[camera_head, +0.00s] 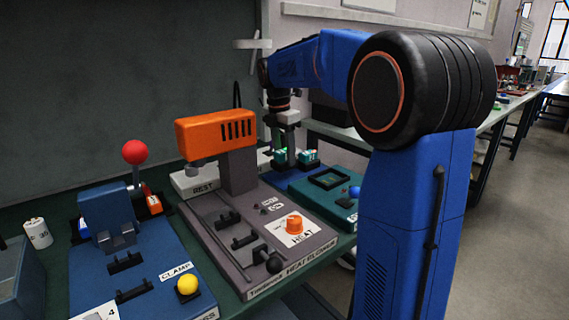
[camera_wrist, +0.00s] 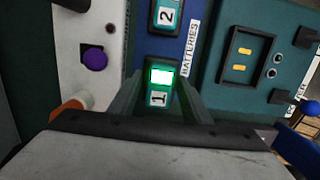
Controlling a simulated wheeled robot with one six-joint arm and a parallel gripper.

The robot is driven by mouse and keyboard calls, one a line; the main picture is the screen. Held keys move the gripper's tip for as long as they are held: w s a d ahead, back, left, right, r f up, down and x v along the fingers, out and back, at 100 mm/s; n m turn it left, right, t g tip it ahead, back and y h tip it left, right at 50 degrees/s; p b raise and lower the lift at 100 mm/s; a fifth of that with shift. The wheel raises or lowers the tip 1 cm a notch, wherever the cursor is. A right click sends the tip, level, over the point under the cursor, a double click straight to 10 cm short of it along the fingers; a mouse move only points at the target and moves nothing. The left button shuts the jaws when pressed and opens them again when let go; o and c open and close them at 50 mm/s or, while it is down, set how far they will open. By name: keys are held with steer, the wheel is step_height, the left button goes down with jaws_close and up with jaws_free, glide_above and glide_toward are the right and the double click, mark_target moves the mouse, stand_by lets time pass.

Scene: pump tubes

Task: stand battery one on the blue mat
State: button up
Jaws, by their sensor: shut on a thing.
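Battery one (camera_wrist: 158,98), a small green block with a white "1" label and a lit green screen, is between the two fingers of my gripper (camera_wrist: 158,100) in the wrist view. My gripper is shut on it. In the head view my gripper (camera_head: 289,150) points down at the back of the bench, with battery one (camera_head: 280,155) at its fingers. The blue mat (camera_wrist: 207,22) carries a "BATTERIES" label and lies under and beside the batteries. I cannot tell whether battery one touches it. Battery two (camera_wrist: 166,14) stands on the mat ahead of battery one.
A teal tester (camera_wrist: 225,85) with a recessed slot is to the right of the mat. A white plate with a purple knob (camera_wrist: 95,58) is to the left. In the head view the orange-headed heat blower (camera_head: 215,130) and the blue clamp station (camera_head: 110,220) stand nearer.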

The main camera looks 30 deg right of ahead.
mark_target(284, 162)
steer(key=shift+f, duration=1.6)
steer(key=shift+f, duration=0.1)
steer(key=o, duration=1.3)
steer(key=r, duration=0.4)
steer(key=a+r, duration=0.1)
steer(key=r, duration=0.7)
steer(key=shift+s+a+r, duration=0.1)
steer(key=shift+s+a, duration=0.05)
steer(key=shift+a, duration=0.05)
